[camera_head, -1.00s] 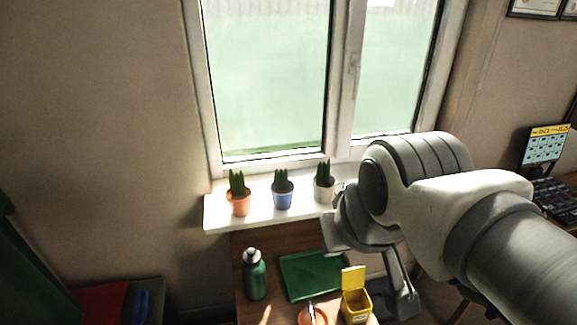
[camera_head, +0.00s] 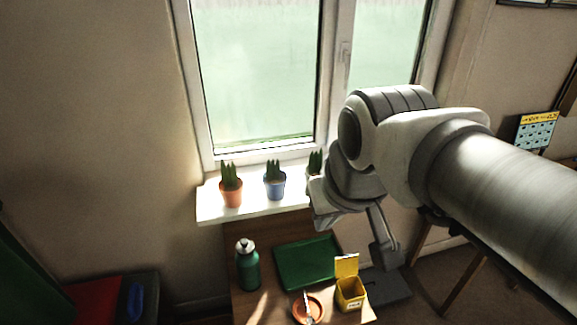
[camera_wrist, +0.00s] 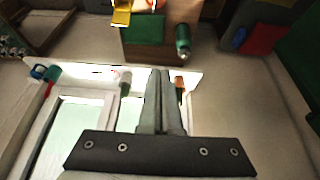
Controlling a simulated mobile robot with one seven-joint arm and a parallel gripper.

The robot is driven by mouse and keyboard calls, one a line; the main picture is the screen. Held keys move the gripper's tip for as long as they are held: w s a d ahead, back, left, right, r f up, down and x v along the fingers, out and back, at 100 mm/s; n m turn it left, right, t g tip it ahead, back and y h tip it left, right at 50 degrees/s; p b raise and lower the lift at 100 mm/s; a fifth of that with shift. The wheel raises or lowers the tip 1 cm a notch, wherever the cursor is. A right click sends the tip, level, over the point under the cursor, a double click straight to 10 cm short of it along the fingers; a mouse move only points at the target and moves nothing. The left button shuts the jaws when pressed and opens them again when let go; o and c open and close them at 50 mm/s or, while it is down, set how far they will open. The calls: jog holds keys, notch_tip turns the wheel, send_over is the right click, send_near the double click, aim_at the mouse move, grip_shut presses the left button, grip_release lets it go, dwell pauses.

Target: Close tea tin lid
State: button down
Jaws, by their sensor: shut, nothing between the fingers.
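The yellow tea tin (camera_head: 351,294) stands on the wooden table at its front right, with its lid (camera_head: 346,265) raised upright at the back, so the tin is open. Part of the yellow tin (camera_wrist: 122,14) also shows at the top edge of the wrist view. My gripper (camera_wrist: 160,73) is shut and empty, its two fingers together in the wrist view. It is apart from the tin and lid. In the head view my arm reaches in from the right, with its end beyond and to the right of the tin.
A green tray (camera_head: 305,262), a green bottle (camera_head: 248,268) and an orange dish (camera_head: 308,309) with something standing in it are left of the tin. Several potted plants, including a blue pot (camera_head: 275,188), stand on the white windowsill (camera_head: 250,207). The window rises behind.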

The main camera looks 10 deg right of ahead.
aim_at(345, 263)
jog(key=w+d+f+g+b, duration=0.1)
jog(key=w+d+f+b, duration=0.2)
jog(key=w, duration=0.4)
jog(key=w+d+f+g+b, duration=0.1)
jog(key=w+d+f+g, duration=0.15)
jog(key=w+f, duration=0.35)
jog(key=w+d+f+g+b, duration=0.1)
jog(key=w+d+f, duration=0.25)
jog(key=w, duration=0.45)
jog(key=w+d+f+g+b, duration=0.1)
jog(key=w+d+f, duration=0.2)
jog(key=f, duration=0.4)
jog(key=w+d+f+g+b, duration=0.1)
jog(key=w+d+f+b, duration=0.15)
jog(key=f, duration=0.55)
jog(key=w+d+f+g+b, duration=0.1)
jog(key=w+d+f, duration=0.25)
jog(key=f, duration=0.35)
jog(key=x, duration=1.1)
jog(key=shift+m, duration=0.3)
jog(key=shift+s+d+r, duration=0.15)
jog(key=shift+s+r, duration=0.45)
jog(key=shift+s, duration=0.35)
jog(key=shift+s+d+r, duration=0.15)
jog(key=shift+s+r, duration=0.5)
jog(key=shift+s, duration=0.3)
jog(key=shift+t, duration=0.25)
jog(key=shift+s+r, duration=0.15)
jog(key=shift+r, duration=0.05)
